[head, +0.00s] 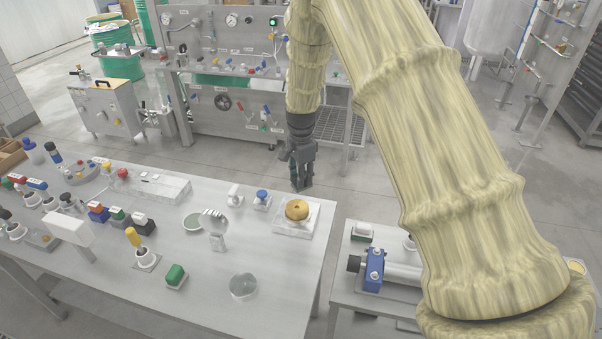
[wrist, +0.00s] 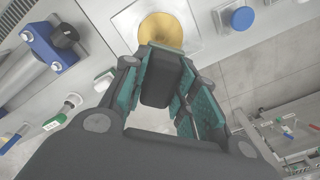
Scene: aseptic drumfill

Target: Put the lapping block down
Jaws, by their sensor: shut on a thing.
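My gripper (head: 300,178) hangs fingers down near the far right edge of the steel table (head: 205,262). In the wrist view its teal-padded fingers (wrist: 165,88) are shut on a dark grey block, which I take as the lapping block (wrist: 158,84). In that view the block's far end overlaps the edge of a round gold disc (wrist: 163,29). The disc sits on a pale square plate (head: 284,228); in the head view the gold disc (head: 297,209) is just below the gripper tips. Whether the block touches anything cannot be told.
A blue-capped item (head: 262,197) stands left of the plate. A glass dish (head: 243,286) and a green-topped block (head: 175,276) lie nearer. A lower table with a blue clamp (head: 374,270) is at the right. The table has bare room around the dish.

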